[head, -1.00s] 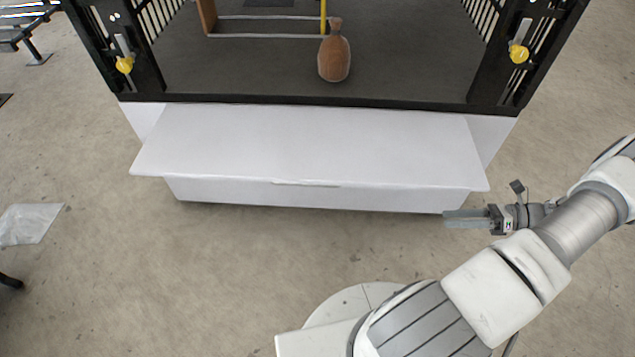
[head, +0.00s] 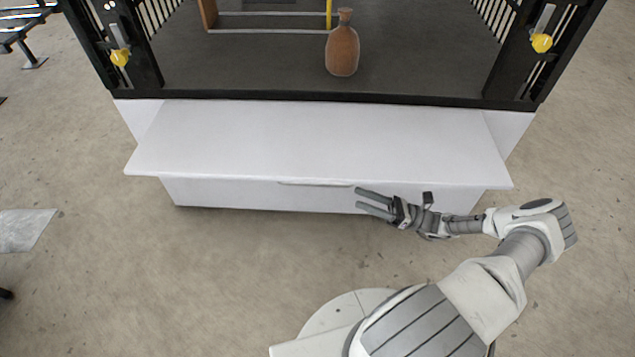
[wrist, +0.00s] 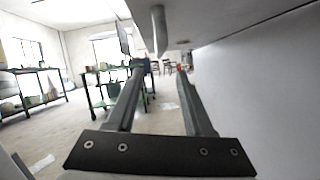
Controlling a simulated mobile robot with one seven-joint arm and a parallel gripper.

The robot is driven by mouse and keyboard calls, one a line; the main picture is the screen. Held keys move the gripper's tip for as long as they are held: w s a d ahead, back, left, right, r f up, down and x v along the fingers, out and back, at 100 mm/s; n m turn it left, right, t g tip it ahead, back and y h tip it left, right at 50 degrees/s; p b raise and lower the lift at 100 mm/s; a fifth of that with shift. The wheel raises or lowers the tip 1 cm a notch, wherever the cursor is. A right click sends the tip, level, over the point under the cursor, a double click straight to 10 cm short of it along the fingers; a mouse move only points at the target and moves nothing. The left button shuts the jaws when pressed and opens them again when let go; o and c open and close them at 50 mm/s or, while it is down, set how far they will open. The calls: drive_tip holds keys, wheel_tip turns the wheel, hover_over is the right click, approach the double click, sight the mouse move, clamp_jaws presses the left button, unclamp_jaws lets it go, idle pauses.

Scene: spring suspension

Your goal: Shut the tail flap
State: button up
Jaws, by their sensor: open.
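The tail flap (head: 320,145) is a white panel folded down flat at the edge of the dark bed, in the head view. It juts out over a white vertical face (head: 250,195) with a thin handle-like strip near its front edge. My gripper (head: 357,199) is open and empty, just in front of and below the flap's front edge, right of the middle. In the wrist view the two fingers (wrist: 160,95) are spread apart, with the pale underside and face close on the right. I cannot tell whether a finger touches the flap.
A brown vase (head: 342,50) stands on the dark bed (head: 240,70) behind the flap. Yellow knobs (head: 541,43) sit on the black posts at both sides. A clear plastic sheet (head: 25,230) lies on the floor at left. The floor in front is clear.

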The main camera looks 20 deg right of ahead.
sight(319, 185)
drive_tip(key=b+x, duration=0.1)
drive_tip(key=x, duration=1.2)
drive_tip(key=shift+a, duration=0.1)
drive_tip(key=shift+s, duration=0.1)
clamp_jaws()
idle(0.8)
